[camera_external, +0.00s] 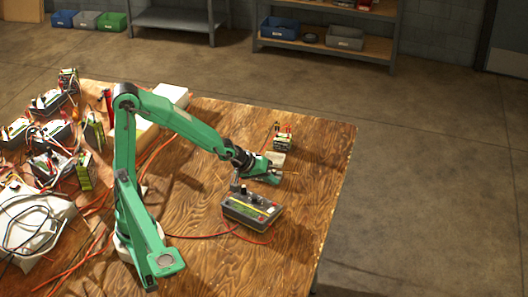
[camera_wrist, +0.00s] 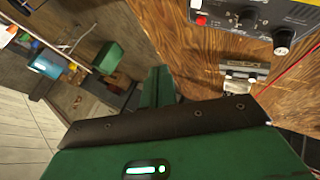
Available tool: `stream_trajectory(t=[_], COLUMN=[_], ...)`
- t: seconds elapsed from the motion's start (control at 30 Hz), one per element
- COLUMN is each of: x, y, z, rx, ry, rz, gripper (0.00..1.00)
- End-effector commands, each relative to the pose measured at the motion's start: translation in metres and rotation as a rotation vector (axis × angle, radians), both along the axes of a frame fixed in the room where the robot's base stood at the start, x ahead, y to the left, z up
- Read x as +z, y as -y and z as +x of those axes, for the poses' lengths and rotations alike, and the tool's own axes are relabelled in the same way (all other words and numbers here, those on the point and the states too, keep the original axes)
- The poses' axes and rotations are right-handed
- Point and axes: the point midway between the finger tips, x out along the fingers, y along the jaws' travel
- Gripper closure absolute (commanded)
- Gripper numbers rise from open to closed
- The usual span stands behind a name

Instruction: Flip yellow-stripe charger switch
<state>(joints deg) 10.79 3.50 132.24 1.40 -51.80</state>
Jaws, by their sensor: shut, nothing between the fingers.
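A grey charger box (camera_external: 251,210) with a yellowish stripe along its front and dark knobs on top sits on the wooden table, near the right edge. In the wrist view its dark panel (camera_wrist: 262,18) shows at the top right, with a red button, a black knob and a light-capped knob. My gripper (camera_external: 268,173) is shut and empty, just behind the charger and above the table in the external view. In the wrist view its green finger (camera_wrist: 157,88) is left of the charger panel and apart from it. The switch position is too small to tell.
A small battery-like pack (camera_external: 283,142) stands behind my gripper. Batteries and tangled cables crowd the table's left side, with a white case (camera_external: 30,225) there. Red cables run over the wooden table (camera_external: 310,185) near the charger. The table's right side is mostly clear.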

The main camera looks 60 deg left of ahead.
Motion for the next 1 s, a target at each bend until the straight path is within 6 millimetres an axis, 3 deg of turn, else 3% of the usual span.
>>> stream_trajectory(t=[1.0], x=[-0.082], y=[0.002], z=[-0.005], rx=[-0.003], ry=[-0.003], rz=[-0.003], gripper=[1.00])
